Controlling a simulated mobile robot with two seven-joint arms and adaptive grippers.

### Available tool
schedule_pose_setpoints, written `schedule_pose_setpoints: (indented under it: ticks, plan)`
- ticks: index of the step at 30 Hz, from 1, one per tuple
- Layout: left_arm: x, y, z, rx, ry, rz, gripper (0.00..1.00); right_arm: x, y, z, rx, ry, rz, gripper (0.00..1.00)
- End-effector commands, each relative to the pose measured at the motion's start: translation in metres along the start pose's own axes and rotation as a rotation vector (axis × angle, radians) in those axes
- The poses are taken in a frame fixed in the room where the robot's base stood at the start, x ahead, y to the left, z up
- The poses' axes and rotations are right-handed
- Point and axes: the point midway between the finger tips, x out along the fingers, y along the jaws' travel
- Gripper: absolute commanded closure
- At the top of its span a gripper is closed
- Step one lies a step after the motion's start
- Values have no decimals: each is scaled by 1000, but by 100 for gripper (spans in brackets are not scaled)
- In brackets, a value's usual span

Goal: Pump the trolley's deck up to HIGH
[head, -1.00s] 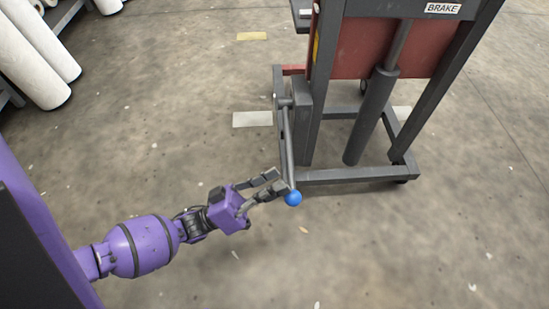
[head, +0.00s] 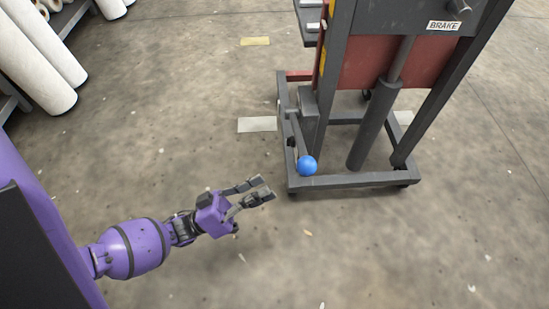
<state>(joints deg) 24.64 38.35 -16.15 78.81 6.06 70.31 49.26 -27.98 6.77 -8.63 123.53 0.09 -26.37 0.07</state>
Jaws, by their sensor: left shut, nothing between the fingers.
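The trolley (head: 335,179) stands at the upper right, with a dark grey frame, a grey cylinder (head: 374,127) and a red panel behind it. Its pump lever (head: 297,132) sits at the frame's left side and ends in a blue ball knob (head: 306,165). The knob shows in front of the frame's near left corner. My left gripper (head: 268,189) is shut and empty, to the left of and below the knob in the picture, clear of it. The deck's height marks cannot be read here. My right gripper is out of view.
A BRAKE label (head: 443,26) is on the trolley's upper part. Pale floor markings (head: 257,124) lie left of the trolley. The concrete floor in front is clear.

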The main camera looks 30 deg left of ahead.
Motion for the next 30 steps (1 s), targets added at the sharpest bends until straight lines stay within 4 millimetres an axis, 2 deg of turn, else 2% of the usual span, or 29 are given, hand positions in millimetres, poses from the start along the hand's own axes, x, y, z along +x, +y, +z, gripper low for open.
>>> schedule_pose_setpoints:
  ticks: [3,9,30]
  plan:
    - [-22,-2,0,1,0,-1,100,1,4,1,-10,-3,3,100]
    - [-41,-2,-2,1,3,2,100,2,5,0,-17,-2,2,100]
    - [-43,-2,-2,2,5,3,100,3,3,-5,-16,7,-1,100]
